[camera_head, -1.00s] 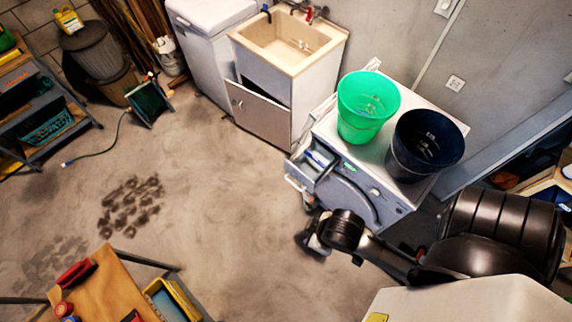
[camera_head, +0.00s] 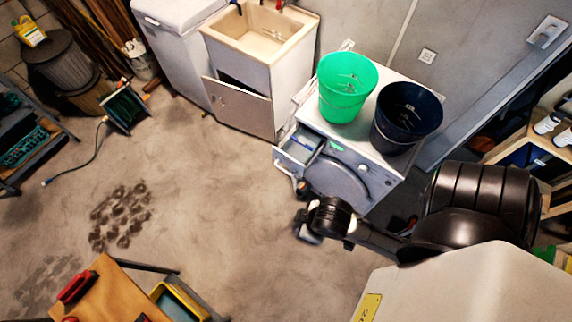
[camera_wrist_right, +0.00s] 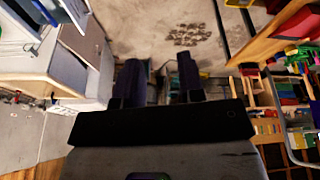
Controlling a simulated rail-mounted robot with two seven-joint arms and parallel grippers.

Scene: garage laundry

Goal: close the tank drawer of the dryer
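The dryer (camera_head: 372,183) stands against the back wall, with its round door on the front. Its tank drawer (camera_head: 299,147) is at the upper left of the front and is pulled out, with a blue and white inside showing. My right gripper (camera_head: 303,222) is in front of the dryer, below the drawer and apart from it in the picture. In the right wrist view my right gripper's two dark fingers (camera_wrist_right: 161,80) are spread with nothing between them. My left gripper is in neither view.
A green bucket (camera_head: 346,90) and a dark blue bucket (camera_head: 405,122) stand on the dryer. Left of it is a sink cabinet (camera_head: 243,108) with its front panel tilted out. The floor (camera_head: 215,200) left of the dryer is clear. A wooden table (camera_head: 105,290) is at lower left.

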